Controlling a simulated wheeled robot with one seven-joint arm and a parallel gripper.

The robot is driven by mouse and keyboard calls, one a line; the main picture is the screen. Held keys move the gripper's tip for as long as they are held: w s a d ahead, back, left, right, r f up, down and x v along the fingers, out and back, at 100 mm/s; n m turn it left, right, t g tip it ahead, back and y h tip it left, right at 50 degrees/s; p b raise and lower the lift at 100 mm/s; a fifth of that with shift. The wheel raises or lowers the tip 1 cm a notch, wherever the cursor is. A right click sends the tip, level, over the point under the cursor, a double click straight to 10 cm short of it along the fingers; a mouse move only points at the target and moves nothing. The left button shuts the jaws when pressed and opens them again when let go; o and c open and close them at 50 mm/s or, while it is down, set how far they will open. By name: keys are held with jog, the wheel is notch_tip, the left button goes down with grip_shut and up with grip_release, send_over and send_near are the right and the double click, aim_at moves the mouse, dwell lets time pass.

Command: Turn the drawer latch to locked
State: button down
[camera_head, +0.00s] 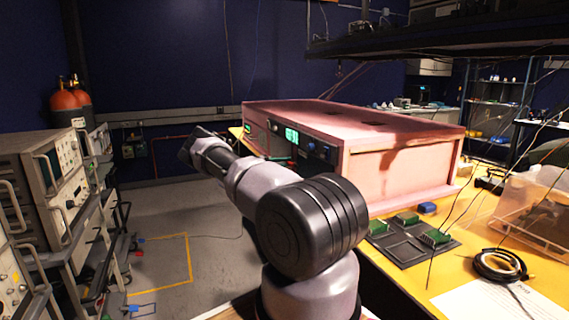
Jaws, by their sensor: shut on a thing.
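The pink foam enclosure (415,170) stands on the yellow bench, its front panel facing left. The panel carries a lit green display (292,135) and dark knobs or modules. A small red and green part shows low on the panel, just above my forearm. I cannot make out the drawer latch or its position. My arm reaches up and left from the bottom middle and covers the lower front of the enclosure. It ends in a dark part left of the panel. The jaws cannot be made out.
Instrument racks (55,185) stand at left. Grey floor with yellow tape lies between.

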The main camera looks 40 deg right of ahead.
jog(key=shift+a+f+n, duration=0.1)
jog(key=shift+n, duration=0.4)
jog(key=c, duration=0.9)
grip_release()
jog(key=v, duration=1)
jog(key=shift+a, duration=0.35)
